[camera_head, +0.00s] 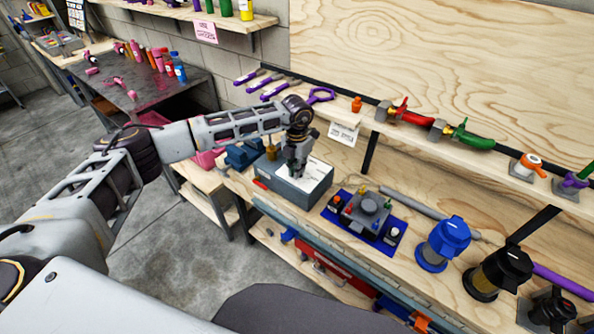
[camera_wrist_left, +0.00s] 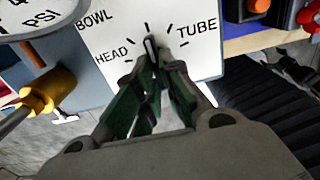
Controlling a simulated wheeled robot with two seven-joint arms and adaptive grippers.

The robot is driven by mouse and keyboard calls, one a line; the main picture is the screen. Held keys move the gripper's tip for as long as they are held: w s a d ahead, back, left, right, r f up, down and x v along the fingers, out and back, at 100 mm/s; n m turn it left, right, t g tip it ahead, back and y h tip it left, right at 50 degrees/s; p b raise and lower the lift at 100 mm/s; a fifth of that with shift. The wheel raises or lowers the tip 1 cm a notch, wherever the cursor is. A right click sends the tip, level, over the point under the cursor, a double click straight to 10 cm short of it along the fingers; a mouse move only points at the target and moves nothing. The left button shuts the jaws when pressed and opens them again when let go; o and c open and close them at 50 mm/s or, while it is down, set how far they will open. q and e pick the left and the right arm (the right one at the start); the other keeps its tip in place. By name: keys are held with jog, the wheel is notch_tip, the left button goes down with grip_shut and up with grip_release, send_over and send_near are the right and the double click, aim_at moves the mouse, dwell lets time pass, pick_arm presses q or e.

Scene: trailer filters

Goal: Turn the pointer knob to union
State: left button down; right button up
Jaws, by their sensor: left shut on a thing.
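The pointer knob (camera_wrist_left: 152,46) is a small dark piece on a white dial panel in the left wrist view. Printed ticks surround it, with the words BOWL, HEAD and TUBE readable; I cannot read union. My left gripper (camera_wrist_left: 152,66) has its green-padded fingers closed on the knob. In the head view my left gripper (camera_head: 296,172) reaches down onto the white top of a grey box (camera_head: 288,190) on the bench, hiding the knob there. I cannot tell exactly which mark the knob points at. My right gripper is not in view.
A gauge marked PSI (camera_wrist_left: 38,18) and a brass fitting (camera_wrist_left: 45,92) sit beside the dial. A blue mat (camera_head: 345,222) with a small grey device lies right of the box. A blue-capped filter (camera_head: 443,243) stands farther right. A tool shelf (camera_head: 470,160) runs behind.

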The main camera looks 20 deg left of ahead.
pick_arm(q)
jog(key=c, duration=1.6)
grip_release()
jog(key=shift+o, duration=0.2)
jog(key=shift+r, duration=0.1)
notch_tip(320, 180, up, 12)
jog(key=shift+d, duration=0.1)
